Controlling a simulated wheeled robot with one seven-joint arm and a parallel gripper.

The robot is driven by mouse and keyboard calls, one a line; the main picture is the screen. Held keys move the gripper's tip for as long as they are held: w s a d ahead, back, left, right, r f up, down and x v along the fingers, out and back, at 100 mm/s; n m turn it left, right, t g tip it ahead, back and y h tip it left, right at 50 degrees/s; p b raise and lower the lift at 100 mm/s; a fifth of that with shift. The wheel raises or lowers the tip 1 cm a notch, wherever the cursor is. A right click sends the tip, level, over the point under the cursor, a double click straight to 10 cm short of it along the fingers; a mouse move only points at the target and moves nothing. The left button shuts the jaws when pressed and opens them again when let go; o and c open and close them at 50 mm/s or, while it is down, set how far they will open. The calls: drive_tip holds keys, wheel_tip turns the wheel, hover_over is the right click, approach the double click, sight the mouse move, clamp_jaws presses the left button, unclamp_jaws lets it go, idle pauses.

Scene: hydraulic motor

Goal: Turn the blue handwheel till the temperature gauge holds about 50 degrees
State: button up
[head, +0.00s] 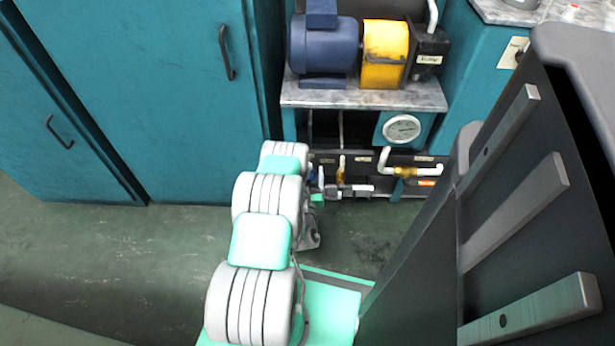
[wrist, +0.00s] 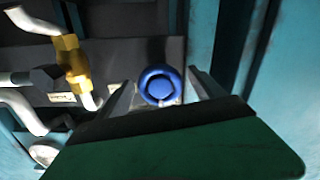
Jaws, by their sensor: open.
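The blue handwheel (wrist: 160,85) is in the middle of the wrist view, against a dark panel. My gripper (wrist: 163,92) is open, with one grey finger on each side of the handwheel in that view. I cannot tell whether the fingers touch it or how far they reach along it. In the head view my arm hides most of the handwheel's area. The round white temperature gauge (head: 402,128) sits on a teal panel below the motor shelf. Its needle is too small to read.
A blue motor (head: 324,45) and a yellow coupling guard (head: 385,54) stand on the shelf. White pipes with a brass fitting (wrist: 73,62) run beside the handwheel. Teal cabinets (head: 150,90) stand to the left. The green floor (head: 120,250) at left is clear.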

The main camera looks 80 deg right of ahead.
drive_tip(key=shift+c, duration=0.5)
drive_tip(key=c, duration=1.3)
drive_tip(key=shift+n, duration=0.4)
drive_tip(key=n+b, duration=0.1)
drive_tip(key=n, duration=0.2)
drive_tip(key=shift+n+b, duration=0.55)
drive_tip(key=shift+n, duration=1.45)
drive_tip(key=o, duration=1.4)
